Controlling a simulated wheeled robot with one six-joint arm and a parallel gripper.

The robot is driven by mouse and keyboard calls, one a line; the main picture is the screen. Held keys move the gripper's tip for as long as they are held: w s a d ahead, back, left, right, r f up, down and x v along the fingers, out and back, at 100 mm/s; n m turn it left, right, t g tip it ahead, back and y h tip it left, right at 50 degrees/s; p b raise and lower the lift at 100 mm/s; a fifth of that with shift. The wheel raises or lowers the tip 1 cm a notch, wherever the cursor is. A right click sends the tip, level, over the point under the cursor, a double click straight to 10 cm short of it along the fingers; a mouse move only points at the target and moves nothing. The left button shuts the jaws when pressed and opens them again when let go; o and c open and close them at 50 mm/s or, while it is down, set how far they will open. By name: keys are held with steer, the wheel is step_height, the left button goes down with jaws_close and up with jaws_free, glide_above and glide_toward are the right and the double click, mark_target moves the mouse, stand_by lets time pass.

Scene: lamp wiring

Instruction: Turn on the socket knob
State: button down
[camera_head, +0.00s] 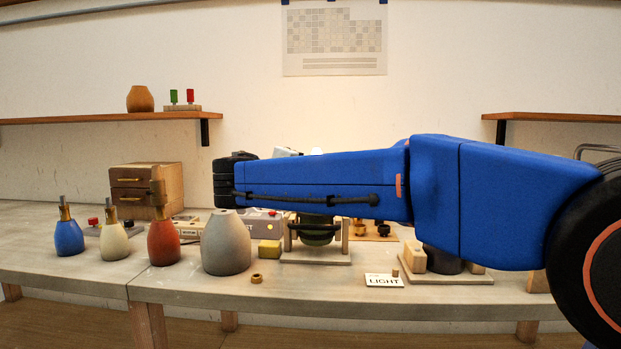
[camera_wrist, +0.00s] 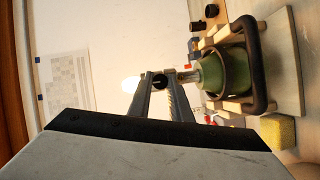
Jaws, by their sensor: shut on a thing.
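A green lamp base (camera_wrist: 222,74) lies sideways in the wrist view, held within a dark bar frame on a stand. Its brass socket stem (camera_wrist: 188,75) points toward my fingers. My gripper (camera_wrist: 160,82) is at the socket, its two fingers closed around a small black round knob (camera_wrist: 159,80). A bright white glow (camera_wrist: 131,84), seemingly the bulb, shows just beyond the fingers. In the head view the green lamp base (camera_head: 317,236) shows only below my blue arm. My fingers, the knob and most of the socket are hidden behind the arm there.
A grey vase-like base (camera_head: 226,243) and a red one (camera_head: 164,240) stand left of the lamp stand. A yellow sponge-like block (camera_head: 269,250) sits beside the stand. A "LIGHT" card (camera_head: 384,281) lies at the table front. Shelves are on the wall behind.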

steer(key=shift+f, duration=0.1)
stand_by(0.4)
steer(key=c, duration=1.6)
jaws_free()
steer(key=v, duration=1.7)
steer(key=shift+s, duration=0.2)
